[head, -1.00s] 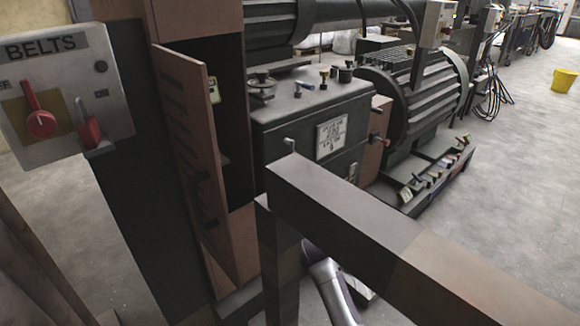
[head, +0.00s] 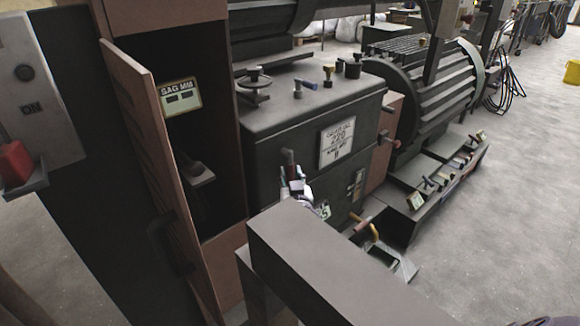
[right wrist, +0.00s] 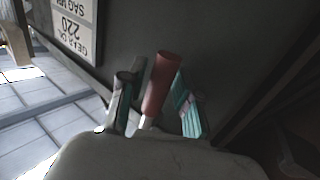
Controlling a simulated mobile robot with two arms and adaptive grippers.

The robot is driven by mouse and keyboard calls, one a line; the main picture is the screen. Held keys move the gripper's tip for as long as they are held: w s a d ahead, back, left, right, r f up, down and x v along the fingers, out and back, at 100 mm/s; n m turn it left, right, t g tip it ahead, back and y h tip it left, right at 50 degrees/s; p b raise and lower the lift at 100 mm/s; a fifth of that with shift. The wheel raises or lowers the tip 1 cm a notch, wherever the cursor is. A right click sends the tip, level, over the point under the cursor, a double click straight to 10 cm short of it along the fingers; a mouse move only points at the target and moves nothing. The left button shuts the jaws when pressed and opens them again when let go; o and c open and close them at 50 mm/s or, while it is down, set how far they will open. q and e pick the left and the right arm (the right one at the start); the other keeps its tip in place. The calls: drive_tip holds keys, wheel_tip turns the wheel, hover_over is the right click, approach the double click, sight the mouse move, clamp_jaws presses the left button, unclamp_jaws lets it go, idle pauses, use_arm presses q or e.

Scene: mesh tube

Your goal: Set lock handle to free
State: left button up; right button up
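A gearbox housing (head: 300,120) with a "GEAR OIL 220" plate carries a short lever with a dark brown grip (head: 288,158) on its front face. I take this as the lock handle, though no label for it is legible. My right gripper (head: 296,187) is at this lever, just below its grip. In the right wrist view a red-brown handle (right wrist: 161,80) with a pale shaft stands between the two teal-padded fingers (right wrist: 155,108), which are spread with gaps beside it. A dark grey piece (right wrist: 137,72) stands by the left finger. My left gripper is not in view.
A thick grey rail (head: 330,260) crosses in front of the housing and hides my right arm. An open brown cabinet door (head: 150,170) stands to the left. More levers (head: 430,185) sit low on the right by a ribbed motor (head: 435,90).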

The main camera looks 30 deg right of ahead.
drive_tip(key=shift+w, duration=0.15)
drive_tip(key=shift+r, duration=0.1)
clamp_jaws()
idle(0.3)
